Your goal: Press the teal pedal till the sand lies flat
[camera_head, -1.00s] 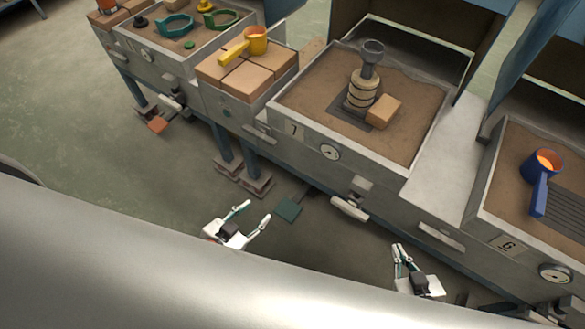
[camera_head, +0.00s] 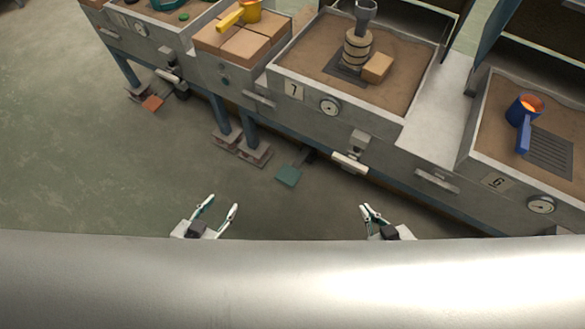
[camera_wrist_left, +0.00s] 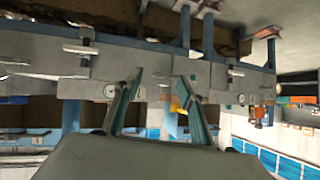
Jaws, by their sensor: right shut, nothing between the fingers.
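The teal pedal (camera_head: 288,175) is a flat square plate low near the floor, below the sand box marked 7, in the head view. The sand (camera_head: 405,89) in box 7 has a barrel-like stack with a grey funnel cup (camera_head: 364,12) and a tan block (camera_head: 377,67) on it. My left gripper (camera_head: 221,204) is open and empty, left of the pedal and nearer to me. My right gripper (camera_head: 369,209) is shut and empty, to the right of the pedal and nearer to me. Neither gripper touches the pedal. In the left wrist view the open fingers (camera_wrist_left: 156,92) show upside-down boxes beyond.
Steel feet (camera_head: 240,145) stand left of the teal pedal. A handle (camera_head: 349,163) juts from the bench to its right. A blue ladle (camera_head: 523,122) with glowing contents rests in box 6. The floor at left is clear.

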